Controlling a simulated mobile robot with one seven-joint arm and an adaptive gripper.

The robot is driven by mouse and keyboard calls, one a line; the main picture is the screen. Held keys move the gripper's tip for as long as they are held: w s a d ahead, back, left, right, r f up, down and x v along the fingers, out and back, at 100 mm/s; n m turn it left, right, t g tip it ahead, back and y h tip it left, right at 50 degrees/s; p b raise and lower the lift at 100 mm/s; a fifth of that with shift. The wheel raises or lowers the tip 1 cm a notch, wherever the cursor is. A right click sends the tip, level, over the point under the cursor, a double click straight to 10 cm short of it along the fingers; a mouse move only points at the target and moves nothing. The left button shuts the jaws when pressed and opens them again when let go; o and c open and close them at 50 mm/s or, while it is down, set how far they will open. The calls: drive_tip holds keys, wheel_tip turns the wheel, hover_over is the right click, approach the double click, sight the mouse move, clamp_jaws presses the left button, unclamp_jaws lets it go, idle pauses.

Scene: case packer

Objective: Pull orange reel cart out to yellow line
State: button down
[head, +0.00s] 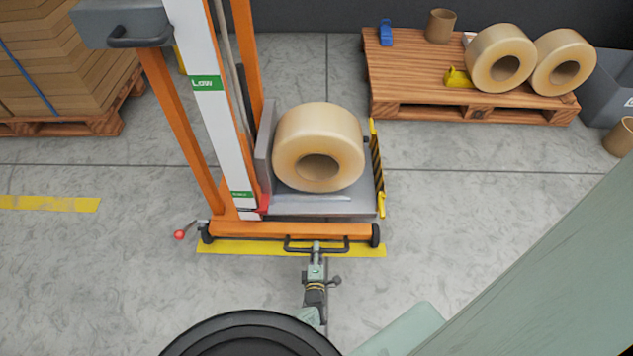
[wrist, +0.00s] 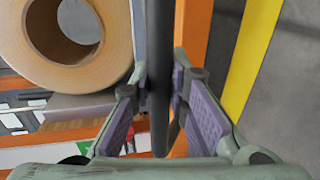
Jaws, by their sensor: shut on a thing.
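The orange reel cart (head: 270,229) stands on the grey floor with a large tan reel (head: 319,140) on its platform. A black handle (head: 300,250) sits low on its near side. My gripper (head: 316,248) is shut on this handle; the wrist view shows the dark bar (wrist: 160,70) between the purple-padded fingers (wrist: 160,110). The yellow line (head: 230,249) lies on the floor right along the cart's near base edge, partly under the handle and my gripper. The reel also shows in the wrist view (wrist: 110,70), as does the yellow line (wrist: 250,60).
A wooden pallet (head: 470,108) with reels, a tan core and a blue item stands at the back right. Stacked cardboard on another pallet (head: 60,124) is at the upper left. A pale green panel (head: 540,270) fills the lower right.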

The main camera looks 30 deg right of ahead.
drive_tip(key=shift+s+a, duration=0.35)
drive_tip(key=shift+s, duration=0.2)
drive_tip(key=c, duration=1.5)
unclamp_jaws()
drive_tip(key=shift+c, duration=0.2)
drive_tip(key=shift+s+p, duration=0.1)
drive_tip(key=shift+p, duration=0.2)
